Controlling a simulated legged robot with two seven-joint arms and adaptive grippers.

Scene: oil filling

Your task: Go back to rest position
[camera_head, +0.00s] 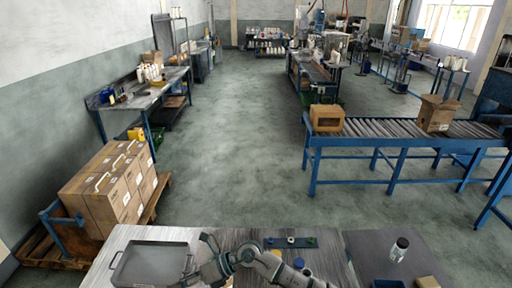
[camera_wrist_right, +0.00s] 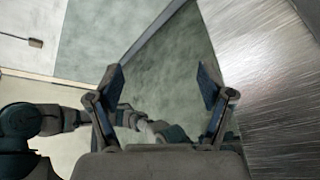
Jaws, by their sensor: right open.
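My right gripper (camera_wrist_right: 160,78) is open in the right wrist view, with its two dark fingers spread and nothing between them. A brushed metal surface (camera_wrist_right: 268,70) lies to the right of its fingers, and floor shows between them. In the head view my right arm (camera_head: 262,262) reaches in from the lower right across the table's front part. Its end is dark and near the metal tray (camera_head: 150,262); I cannot tell whether it touches it. My left gripper does not show in either view.
A bottle with a dark cap (camera_head: 399,249) stands at the table's right. A dark strip with small parts (camera_head: 291,242) lies at the back edge. Stacked cartons (camera_head: 108,187) stand on a pallet at left. A roller conveyor (camera_head: 385,130) is at right. The floor between is clear.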

